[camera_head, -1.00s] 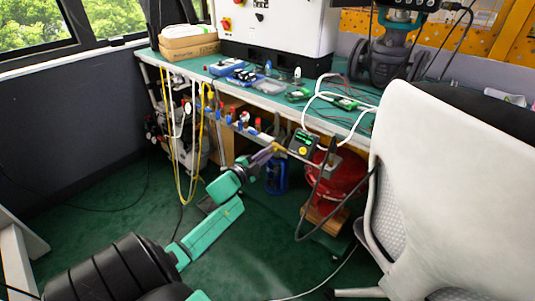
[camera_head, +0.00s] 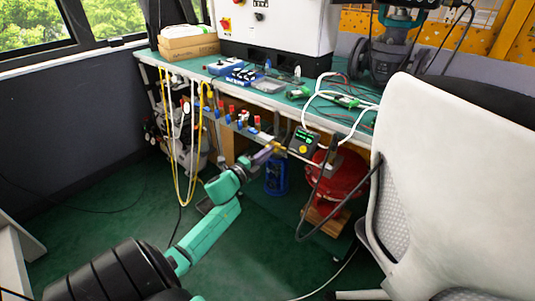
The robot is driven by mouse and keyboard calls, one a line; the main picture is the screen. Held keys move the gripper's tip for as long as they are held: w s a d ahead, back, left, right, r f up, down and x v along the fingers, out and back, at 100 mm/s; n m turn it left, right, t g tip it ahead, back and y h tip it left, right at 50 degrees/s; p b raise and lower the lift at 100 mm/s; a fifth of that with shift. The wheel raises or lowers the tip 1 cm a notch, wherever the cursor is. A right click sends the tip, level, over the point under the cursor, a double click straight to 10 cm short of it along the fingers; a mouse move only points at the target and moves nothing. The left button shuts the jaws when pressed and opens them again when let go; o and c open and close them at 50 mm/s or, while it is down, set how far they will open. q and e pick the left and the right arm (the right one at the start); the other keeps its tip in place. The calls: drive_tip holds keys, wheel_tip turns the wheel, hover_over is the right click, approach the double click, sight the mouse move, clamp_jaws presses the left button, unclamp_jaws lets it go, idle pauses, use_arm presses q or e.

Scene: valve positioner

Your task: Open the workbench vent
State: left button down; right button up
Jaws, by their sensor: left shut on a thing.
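The workbench (camera_head: 262,101) has a green top and a pale front edge. Under that edge is a row of small valves (camera_head: 240,120) with red and blue handles. My left gripper (camera_head: 279,148) is at the right end of this row, just left of a dark positioner box (camera_head: 304,142) with a lit green display. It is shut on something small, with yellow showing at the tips. The fingers and the gripped part are too small to make out clearly; it looks like a vent handle. My right gripper is not in view.
A white chair (camera_head: 430,170) fills the right side. A red drum (camera_head: 342,180) and a blue canister (camera_head: 275,175) stand under the bench. Yellow hoses (camera_head: 172,140) hang at the left. A black cable (camera_head: 318,195) loops below the box. The green floor at left is clear.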

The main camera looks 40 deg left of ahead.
use_arm(q)
drive_tip(key=shift+f, duration=0.1)
drive_tip(key=c, duration=0.9)
unclamp_jaws()
drive_tip(key=s+p, duration=0.2)
drive_tip(key=s, duration=1.2)
drive_tip(key=shift+s+d, duration=0.15)
drive_tip(key=shift+s, duration=0.2)
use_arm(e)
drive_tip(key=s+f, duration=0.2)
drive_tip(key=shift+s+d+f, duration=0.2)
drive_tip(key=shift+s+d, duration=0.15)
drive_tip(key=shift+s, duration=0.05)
